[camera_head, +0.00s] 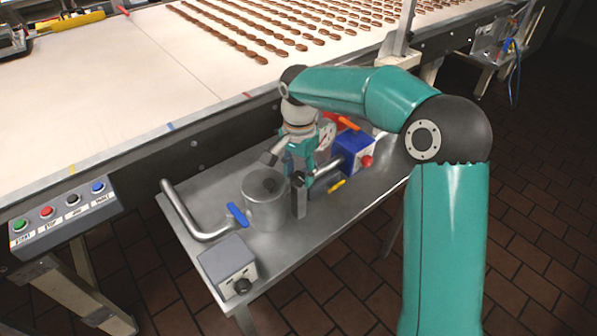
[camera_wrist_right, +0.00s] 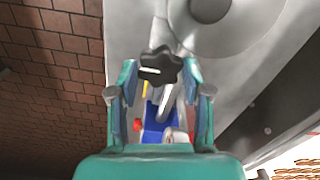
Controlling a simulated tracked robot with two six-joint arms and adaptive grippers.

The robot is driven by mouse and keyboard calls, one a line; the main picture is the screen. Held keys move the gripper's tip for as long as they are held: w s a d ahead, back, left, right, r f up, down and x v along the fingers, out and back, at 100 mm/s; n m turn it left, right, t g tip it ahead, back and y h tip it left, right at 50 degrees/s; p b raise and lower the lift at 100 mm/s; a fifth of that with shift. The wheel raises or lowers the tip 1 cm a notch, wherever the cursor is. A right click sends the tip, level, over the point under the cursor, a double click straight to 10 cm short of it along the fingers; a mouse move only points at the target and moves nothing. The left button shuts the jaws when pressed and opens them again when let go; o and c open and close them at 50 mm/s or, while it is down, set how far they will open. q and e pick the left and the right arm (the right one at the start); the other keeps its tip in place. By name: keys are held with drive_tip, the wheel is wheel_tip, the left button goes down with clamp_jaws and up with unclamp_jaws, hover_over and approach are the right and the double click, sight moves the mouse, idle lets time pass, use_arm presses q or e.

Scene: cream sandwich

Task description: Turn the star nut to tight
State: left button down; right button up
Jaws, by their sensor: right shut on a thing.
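The star nut (camera_wrist_right: 160,68) is a black lobed knob in the right wrist view, between the fingertips of my right gripper (camera_wrist_right: 160,82). The gripper's fingers sit on either side of it, shut on it. In the head view my right gripper (camera_head: 300,174) points down over the metal table, just right of the grey cylindrical pot (camera_head: 266,212). The star nut cannot be made out there, and any tight marking is not readable. My left gripper is not in view.
On the metal table (camera_head: 320,222) stand a blue box (camera_head: 352,148) with a red knob, a grey box (camera_head: 229,265) with a dark knob, and a curved pipe (camera_head: 181,211). A button panel (camera_head: 62,220) is at left. The conveyor (camera_head: 115,85) lies behind.

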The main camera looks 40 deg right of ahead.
sight(299, 176)
drive_tip(key=shift+w+r, duration=0.1)
drive_tip(key=shift+r, duration=0.05)
drive_tip(key=o, duration=1.2)
drive_tip(key=shift+c, duration=0.2)
wheel_tip(299, 176, up, 12)
drive_tip(key=shift+f, duration=0.2)
